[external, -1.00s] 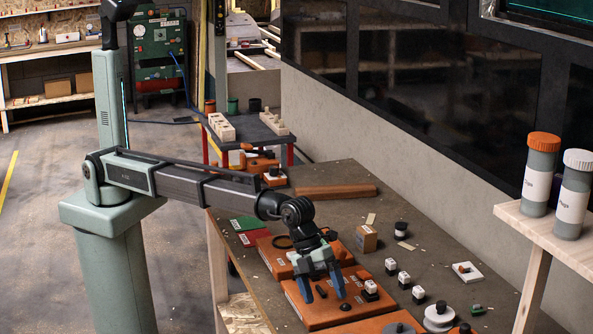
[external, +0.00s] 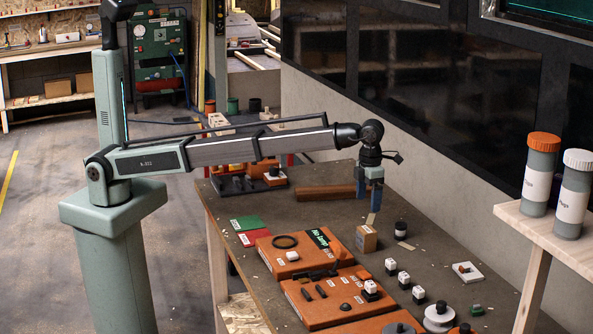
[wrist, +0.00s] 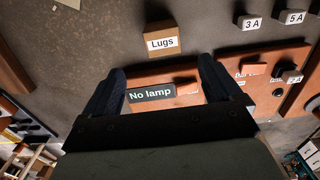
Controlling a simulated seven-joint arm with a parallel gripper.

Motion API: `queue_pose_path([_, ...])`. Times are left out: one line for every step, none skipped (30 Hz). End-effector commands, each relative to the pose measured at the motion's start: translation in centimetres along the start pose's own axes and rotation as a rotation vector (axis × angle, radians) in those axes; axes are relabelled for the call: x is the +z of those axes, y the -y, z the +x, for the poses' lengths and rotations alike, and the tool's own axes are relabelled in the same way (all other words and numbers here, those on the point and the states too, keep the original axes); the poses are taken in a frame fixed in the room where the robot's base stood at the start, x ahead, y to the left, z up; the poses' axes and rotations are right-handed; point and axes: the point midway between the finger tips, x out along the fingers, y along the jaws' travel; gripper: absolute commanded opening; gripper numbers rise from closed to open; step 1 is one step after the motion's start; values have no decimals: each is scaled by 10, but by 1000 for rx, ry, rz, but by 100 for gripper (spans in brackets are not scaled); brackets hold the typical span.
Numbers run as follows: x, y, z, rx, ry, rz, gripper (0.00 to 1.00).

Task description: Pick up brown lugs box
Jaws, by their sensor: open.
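The brown lugs box (external: 366,238) is a small cardboard cube standing on the workbench. In the wrist view the lugs box (wrist: 163,41) shows its white "Lugs" label and lies beyond my fingertips, near the middle of the picture. My gripper (external: 375,207) hangs above the bench with its fingers pointing down, close to the box in the external view. In the wrist view my gripper (wrist: 160,78) has its two blue fingers spread apart with nothing between them at the tips. The box is apart from the fingers.
Orange panels (external: 328,301) with small parts lie in front of the box. A "No lamp" label (wrist: 151,94) shows below my fingers. A dark-lidded jar (external: 400,229) stands right of the box, and a brown bar (external: 325,193) lies behind. Several white-topped blocks (external: 391,266) are nearby.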

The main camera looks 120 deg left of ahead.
Motion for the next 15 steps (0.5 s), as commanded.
queue_pose_path([0, 0, 4, 1, -1, 1, 92])
queue_pose_path([0, 0, 7, 1, -1, 1, 92])
queue_pose_path([0, 0, 11, 1, -1, 1, 92])
queue_pose_path([-1, 0, 14, 1, -1, 1, 92])
queue_pose_path([-1, 0, 18, 1, -1, 0, 92])
queue_pose_path([-1, 0, 24, 1, -1, 0, 92])
queue_pose_path([-1, 0, 29, 1, -1, 0, 92])
queue_pose_path([-1, 0, 34, 0, -1, 0, 92])
queue_pose_path([-1, 0, 41, 1, -1, 0, 92])
queue_pose_path([-1, 0, 47, 1, -1, -1, 92])
queue_pose_path([-1, 0, 52, 1, -1, -1, 92])
queue_pose_path([-1, 0, 58, 0, -1, -1, 92])
queue_pose_path([-1, 0, 63, 0, 0, -1, 92])
queue_pose_path([-1, 0, 68, 0, 0, -1, 92])
queue_pose_path([-1, 1, 74, 0, 0, -1, 92])
